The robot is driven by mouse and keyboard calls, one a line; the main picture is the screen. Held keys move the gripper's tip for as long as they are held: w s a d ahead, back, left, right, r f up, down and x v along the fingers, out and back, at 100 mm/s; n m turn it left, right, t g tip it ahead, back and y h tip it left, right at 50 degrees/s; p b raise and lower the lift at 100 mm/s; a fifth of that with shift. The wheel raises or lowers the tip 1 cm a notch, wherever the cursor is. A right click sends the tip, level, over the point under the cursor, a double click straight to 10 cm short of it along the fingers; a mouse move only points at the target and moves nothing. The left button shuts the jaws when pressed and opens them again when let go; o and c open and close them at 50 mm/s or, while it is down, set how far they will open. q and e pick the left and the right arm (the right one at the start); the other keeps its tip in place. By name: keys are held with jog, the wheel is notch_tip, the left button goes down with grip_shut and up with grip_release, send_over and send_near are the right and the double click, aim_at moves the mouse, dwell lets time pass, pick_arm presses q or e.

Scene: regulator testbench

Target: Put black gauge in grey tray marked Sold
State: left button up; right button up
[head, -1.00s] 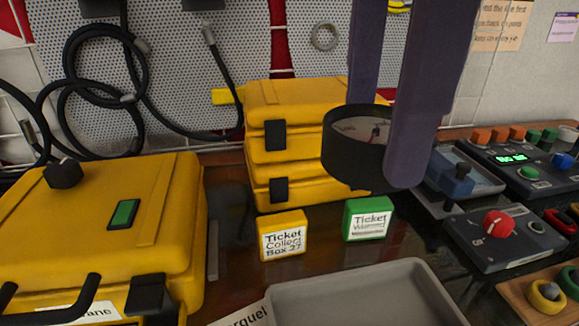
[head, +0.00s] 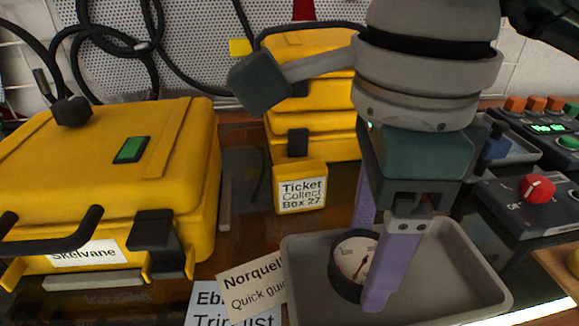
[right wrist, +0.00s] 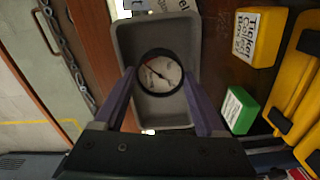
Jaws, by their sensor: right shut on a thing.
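The black gauge (head: 352,258), round with a pale dial and a dark needle, is between the purple fingers of my right gripper (head: 368,262), which is shut on it. The gauge is inside the outline of the grey tray (head: 480,268) in the head view; I cannot tell whether it touches the tray floor. The right wrist view shows the gauge (right wrist: 160,72) dial-up between the fingertips, with the tray (right wrist: 123,40) around it. No Sold marking is readable on the tray. My left gripper is not in view.
A yellow ticket block (head: 303,187) stands behind the tray, and a green block (right wrist: 238,108) shows in the right wrist view. Yellow cases (head: 110,170) stand left and behind. Paper cards (head: 250,285) lie at the tray's left. A red-knob control box (head: 530,195) is at right.

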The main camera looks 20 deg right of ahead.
aim_at(367, 256)
notch_tip(367, 256, down, 2)
jog(key=shift+f, duration=0.1)
jog(key=shift+f, duration=0.15)
jog(key=o, duration=1.2)
jog(key=shift+c, duration=0.2)
jog(key=shift+r, duration=0.4)
notch_tip(367, 256, up, 12)
jog(key=p, duration=0.2)
jog(key=shift+f, duration=0.2)
